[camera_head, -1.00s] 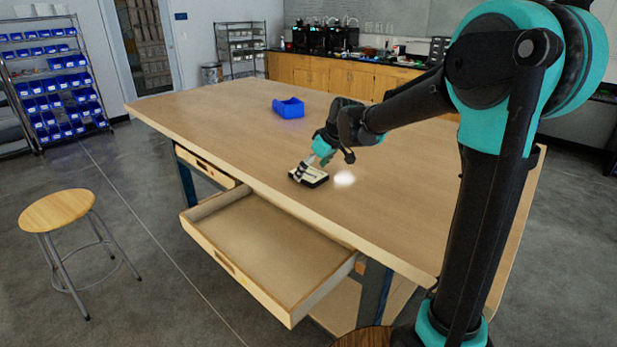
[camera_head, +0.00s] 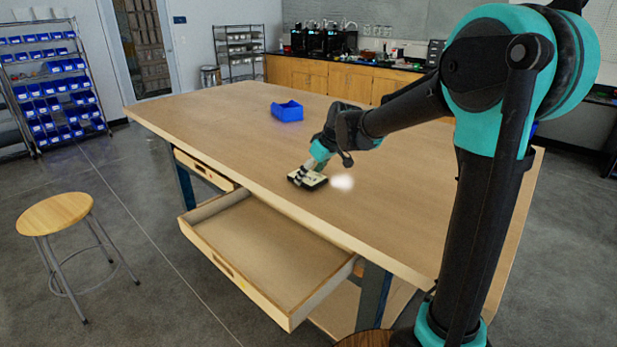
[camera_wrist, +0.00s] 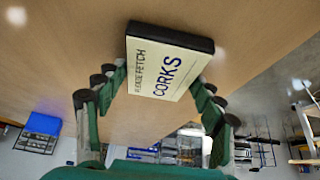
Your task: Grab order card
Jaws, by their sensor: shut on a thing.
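The order card (camera_wrist: 165,65) is a cream block with a dark edge. In the wrist view it reads "PLEASE FETCH CORKS". It also shows in the head view (camera_head: 307,179), on or just above the wooden table near its front edge; I cannot tell whether it touches the top. My gripper (camera_wrist: 158,84) has one green finger on each side of the card and is shut on it. In the head view my gripper (camera_head: 308,170) reaches down to the card from behind it.
The table (camera_head: 220,120) is mostly bare. A blue bin (camera_head: 287,111) stands toward its back. An empty drawer (camera_head: 265,250) is pulled out below the front edge. A wooden stool (camera_head: 55,214) stands on the floor at left. Shelves of blue bins (camera_head: 52,85) stand behind.

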